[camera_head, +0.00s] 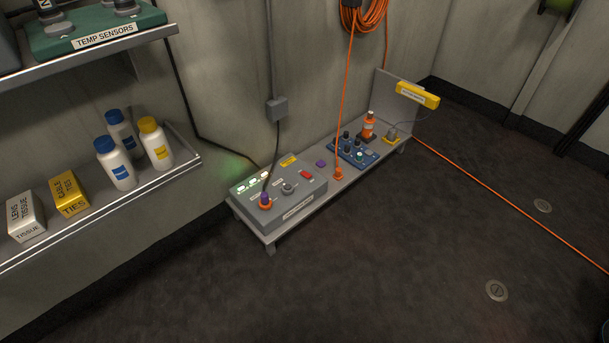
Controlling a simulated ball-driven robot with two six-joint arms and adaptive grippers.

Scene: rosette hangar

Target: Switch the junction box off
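The junction box (305,196) is a grey box with a sloped top at the left end of a low grey bench. Small lights (248,186) glow green-white at its back left. On its top are a red switch or button (306,174), a round grey knob (288,188) and a yellow label (289,161). An orange and purple plug (265,201) with a dark cable stands in its front left. The position of the red part is too small to tell. Neither of my grippers is in view.
The low bench (333,187) also carries an orange plug (338,174), a blue board (354,154) and an orange bottle (368,126). Shelves with bottles and boxes (70,193) are at left. An orange cable (510,202) crosses the otherwise open floor at right.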

